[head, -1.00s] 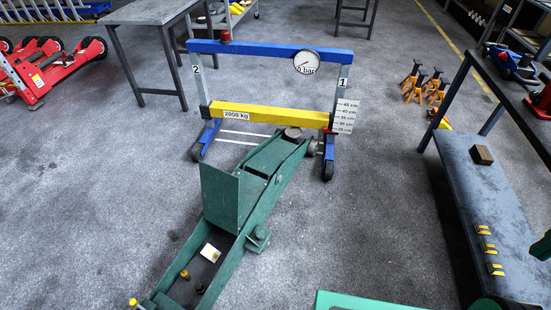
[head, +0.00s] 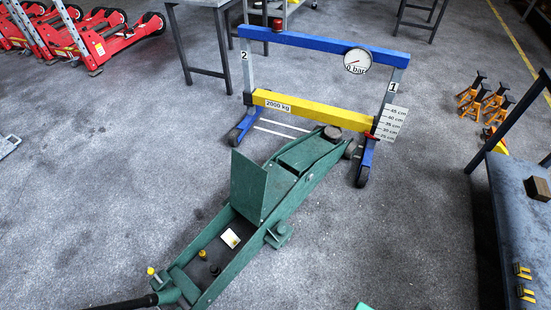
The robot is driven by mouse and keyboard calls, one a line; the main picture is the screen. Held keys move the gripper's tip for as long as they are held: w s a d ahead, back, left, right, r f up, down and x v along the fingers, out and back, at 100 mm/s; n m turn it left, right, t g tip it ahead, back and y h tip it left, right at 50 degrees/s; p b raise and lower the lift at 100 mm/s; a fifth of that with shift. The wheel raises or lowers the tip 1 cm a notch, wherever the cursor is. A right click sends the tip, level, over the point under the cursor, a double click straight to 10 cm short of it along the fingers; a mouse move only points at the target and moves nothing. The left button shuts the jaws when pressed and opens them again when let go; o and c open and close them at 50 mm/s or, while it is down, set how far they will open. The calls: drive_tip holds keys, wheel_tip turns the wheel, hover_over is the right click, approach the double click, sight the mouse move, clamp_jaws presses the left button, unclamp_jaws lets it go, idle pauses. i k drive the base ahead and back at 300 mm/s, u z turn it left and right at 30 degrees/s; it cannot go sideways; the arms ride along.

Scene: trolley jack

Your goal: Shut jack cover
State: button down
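The green trolley jack (head: 300,190) stands on the floor in the middle of the head view, its lifting end under the yellow beam of a test frame. The jack cover (head: 248,184) is a green plate standing up, hinged near the middle of the jack. The compartment (head: 222,248) in front of it is open. Inside I see a pale label (head: 230,238), a yellow-topped part (head: 203,255) and a small dark part. My gripper is not in view.
The blue and yellow test frame (head: 330,42) with a gauge stands behind the jack. A grey bench (head: 520,200) is at the right, orange jack stands (head: 480,98) behind it. Red jacks (head: 110,40) stand at the upper left.

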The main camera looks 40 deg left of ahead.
sight(249, 180)
drive_tip(key=i, duration=1.15)
drive_tip(key=u, duration=2.7)
